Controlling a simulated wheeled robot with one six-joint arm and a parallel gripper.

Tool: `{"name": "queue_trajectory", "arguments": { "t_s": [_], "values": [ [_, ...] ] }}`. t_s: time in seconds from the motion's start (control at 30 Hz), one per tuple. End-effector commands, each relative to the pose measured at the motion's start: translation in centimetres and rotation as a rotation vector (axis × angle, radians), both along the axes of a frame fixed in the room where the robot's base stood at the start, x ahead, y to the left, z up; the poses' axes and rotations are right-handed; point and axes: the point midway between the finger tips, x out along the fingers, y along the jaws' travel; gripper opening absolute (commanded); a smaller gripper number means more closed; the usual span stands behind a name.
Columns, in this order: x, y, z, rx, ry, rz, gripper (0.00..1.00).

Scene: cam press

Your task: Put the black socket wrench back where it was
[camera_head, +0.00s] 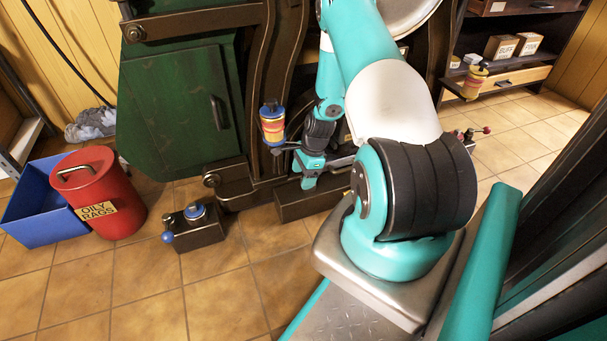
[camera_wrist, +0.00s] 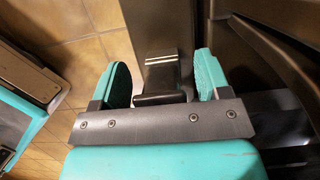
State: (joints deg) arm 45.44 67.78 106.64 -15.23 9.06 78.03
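My gripper (camera_head: 309,178) is low in front of the dark machine in the head view, beside the low brown beam at its foot. In the wrist view its two teal fingers are wide apart (camera_wrist: 161,70), with a gap on each side of what lies between them. A short black bar (camera_wrist: 160,98) shows between the fingers, close to the gripper's body. It may be part of the black socket wrench, but I cannot tell. The wrench is not clearly seen in the head view, where my arm covers much of the machine.
A red OILY RAGS can (camera_head: 109,196) and a blue bin (camera_head: 41,207) stand at the left. A small dark box with blue knobs (camera_head: 196,229) is on the tiled floor. A yellow and red canister (camera_head: 272,127) is on the machine.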

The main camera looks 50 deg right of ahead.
Motion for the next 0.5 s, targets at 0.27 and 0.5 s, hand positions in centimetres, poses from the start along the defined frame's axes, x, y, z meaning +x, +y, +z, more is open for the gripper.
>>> {"name": "queue_trajectory", "arguments": {
  "t_s": [0.27,0.5],
  "values": [
    [0.0,0.0,-0.2,0.0,0.0,0.0,0.7],
    [-0.2,-0.4,2.1,0.0,-0.001,-0.001,0.7]
  ]
}}
